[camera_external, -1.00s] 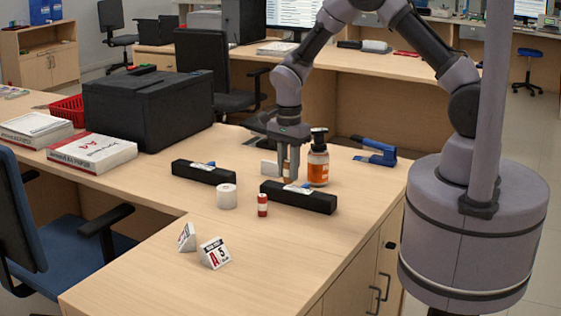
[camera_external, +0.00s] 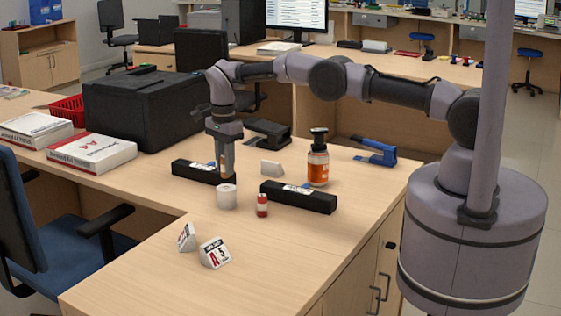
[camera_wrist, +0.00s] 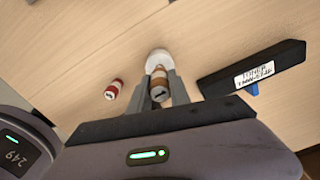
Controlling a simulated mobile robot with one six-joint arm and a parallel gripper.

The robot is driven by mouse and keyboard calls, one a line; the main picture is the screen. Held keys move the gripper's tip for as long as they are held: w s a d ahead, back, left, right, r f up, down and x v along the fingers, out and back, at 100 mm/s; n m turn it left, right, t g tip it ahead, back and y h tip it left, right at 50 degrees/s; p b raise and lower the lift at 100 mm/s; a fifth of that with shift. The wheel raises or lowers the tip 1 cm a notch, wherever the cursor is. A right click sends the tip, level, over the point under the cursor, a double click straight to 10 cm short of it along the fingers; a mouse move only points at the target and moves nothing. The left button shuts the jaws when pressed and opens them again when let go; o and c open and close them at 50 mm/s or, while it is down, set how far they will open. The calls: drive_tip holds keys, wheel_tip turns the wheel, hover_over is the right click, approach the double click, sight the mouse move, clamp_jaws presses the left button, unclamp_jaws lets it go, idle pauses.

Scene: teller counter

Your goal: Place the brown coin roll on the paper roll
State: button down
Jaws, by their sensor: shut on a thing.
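My gripper (camera_external: 227,168) is shut on the brown coin roll (camera_wrist: 158,84) and holds it upright. In the wrist view the roll sits between my two fingers (camera_wrist: 160,90). The white paper roll (camera_external: 226,198) stands upright on the counter, directly below my fingertips in the external view. It also shows just beyond the brown coin roll in the wrist view (camera_wrist: 158,57), partly covered by it. I cannot tell whether the coin roll touches the top of the paper roll.
A red and white coin roll (camera_external: 262,205) stands right of the paper roll. Black toner boxes (camera_external: 298,197) lie on both sides. An orange bottle (camera_external: 318,165), a blue stapler (camera_external: 376,153) and sign blocks (camera_external: 215,253) are nearby.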

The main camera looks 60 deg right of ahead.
sight(226, 177)
wheel_tip(226, 177, down, 3)
drive_tip(key=shift+f+b, duration=0.15)
drive_tip(key=shift+b, duration=0.3)
drive_tip(key=shift+r, duration=0.2)
drive_tip(key=shift+f, duration=0.15)
drive_tip(key=c, duration=1.2)
unclamp_jaws()
